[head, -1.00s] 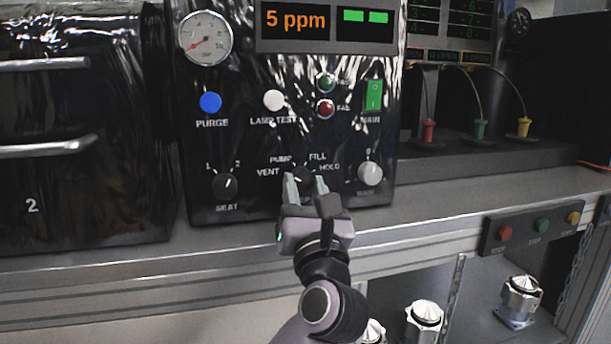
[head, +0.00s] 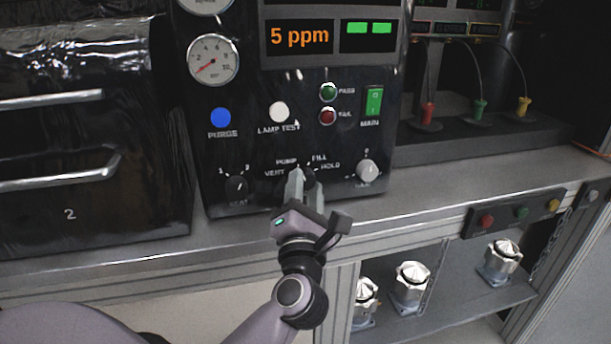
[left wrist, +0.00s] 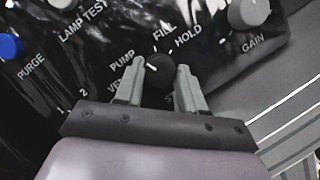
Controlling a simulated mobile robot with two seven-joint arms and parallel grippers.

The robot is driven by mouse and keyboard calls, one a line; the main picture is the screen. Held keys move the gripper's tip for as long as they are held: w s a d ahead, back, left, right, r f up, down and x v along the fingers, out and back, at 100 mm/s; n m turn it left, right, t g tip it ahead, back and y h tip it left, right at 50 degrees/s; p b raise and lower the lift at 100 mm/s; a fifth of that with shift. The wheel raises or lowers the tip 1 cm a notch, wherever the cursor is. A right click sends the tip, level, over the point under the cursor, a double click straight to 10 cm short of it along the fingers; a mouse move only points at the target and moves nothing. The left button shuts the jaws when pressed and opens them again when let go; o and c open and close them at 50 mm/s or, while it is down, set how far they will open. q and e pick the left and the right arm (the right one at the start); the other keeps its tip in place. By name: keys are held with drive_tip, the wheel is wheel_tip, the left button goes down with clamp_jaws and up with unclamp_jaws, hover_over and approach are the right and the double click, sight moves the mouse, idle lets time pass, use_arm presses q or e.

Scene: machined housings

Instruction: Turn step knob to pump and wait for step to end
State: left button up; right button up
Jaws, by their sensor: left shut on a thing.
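The black step knob (left wrist: 158,84) sits low on the black control panel (head: 240,150), among the printed words VENT, PUMP, FILL and HOLD. My left gripper (head: 310,186) reaches it from below. In the left wrist view, the fingers of my left gripper (left wrist: 158,82) stand on both sides of the knob and are shut on it. The knob's white mark tilts up and left, roughly toward PUMP. In the head view the fingers hide most of the knob. My right gripper is not in view.
The GAIN knob (head: 367,170) is close to the right and the black selector knob (head: 237,187) is to the left. A blue PURGE button (head: 220,118), white LAMP TEST button (head: 279,112) and green MAIN switch (head: 373,101) are above. The bench edge runs below.

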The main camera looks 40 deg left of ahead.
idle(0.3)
use_arm(q)
drive_tip(key=o, duration=1)
drive_tip(key=shift+o, duration=0.2)
drive_tip(key=b+v, duration=0.1)
drive_tip(key=v, duration=0.6)
drive_tip(key=shift+b, duration=0.35)
drive_tip(key=shift+s+d+m, duration=0.1)
drive_tip(key=shift+m, duration=0.3)
